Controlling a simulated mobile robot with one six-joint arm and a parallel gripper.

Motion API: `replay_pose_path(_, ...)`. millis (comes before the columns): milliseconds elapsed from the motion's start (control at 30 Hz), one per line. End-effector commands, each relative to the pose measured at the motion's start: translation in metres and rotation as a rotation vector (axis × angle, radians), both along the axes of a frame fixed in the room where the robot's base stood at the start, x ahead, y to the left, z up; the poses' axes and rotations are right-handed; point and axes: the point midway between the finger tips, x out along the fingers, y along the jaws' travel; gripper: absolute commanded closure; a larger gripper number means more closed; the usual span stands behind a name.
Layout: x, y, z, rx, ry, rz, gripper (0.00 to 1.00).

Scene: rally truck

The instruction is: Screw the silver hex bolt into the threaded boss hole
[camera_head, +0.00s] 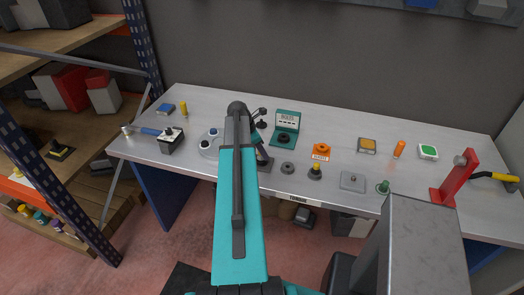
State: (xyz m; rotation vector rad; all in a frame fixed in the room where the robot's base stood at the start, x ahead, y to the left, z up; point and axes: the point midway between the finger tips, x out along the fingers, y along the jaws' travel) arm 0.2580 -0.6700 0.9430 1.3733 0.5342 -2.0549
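I cannot single out the silver hex bolt for certain at this size. A flat grey plate (353,181) with a small raised knob in its middle lies near the table's front edge, right of centre. I cannot tell whether that knob is the threaded boss or a bolt. My teal arm reaches up over the middle of the table, with dark parts at its far end (264,156). My gripper's fingers cannot be made out there, and the arm hides part of the tabletop behind it.
Shelves (60,125) stand left. Clear tabletop lies along the back right.

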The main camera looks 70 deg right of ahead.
Motion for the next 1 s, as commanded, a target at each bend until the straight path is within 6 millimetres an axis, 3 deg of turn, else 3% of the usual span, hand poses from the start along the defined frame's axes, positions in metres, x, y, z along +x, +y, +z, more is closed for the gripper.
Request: replay_pose_path(1000,0.0000,-0.0001,-0.0001,0.001,0.001,0.258,0.64)
